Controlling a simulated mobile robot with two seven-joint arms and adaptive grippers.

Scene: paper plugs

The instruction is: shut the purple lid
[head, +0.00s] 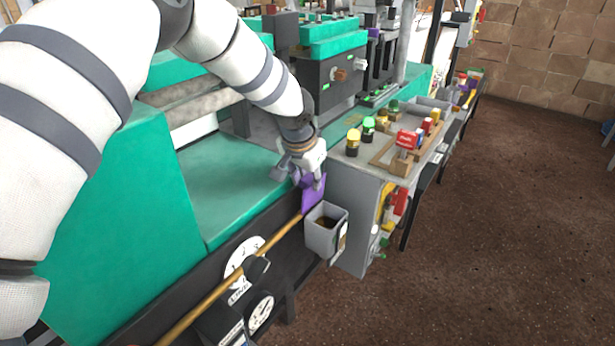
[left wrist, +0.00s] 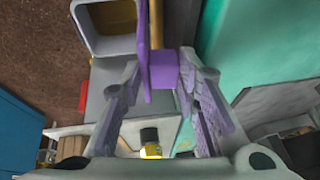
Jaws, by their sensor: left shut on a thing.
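The purple lid (head: 312,196) stands upright at the side of a small grey box (head: 322,238). The box's opening is uncovered and its inside looks brown. In the left wrist view the lid (left wrist: 145,45) shows as a thin edge beside the open box (left wrist: 77,18), with a purple block on its face. My left gripper (head: 309,180) is at the lid's upper part. Its fingers (left wrist: 160,72) are shut on the lid at that block. Part of the lid is hidden behind the fingers. My right gripper is not in view.
A teal and black machine (head: 205,195) lies left of the box, with a wooden rod (head: 240,268) along its front. A grey bench (head: 350,185) with knobs and small red items stands just behind the box. Brown floor (head: 480,230) is free at the right.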

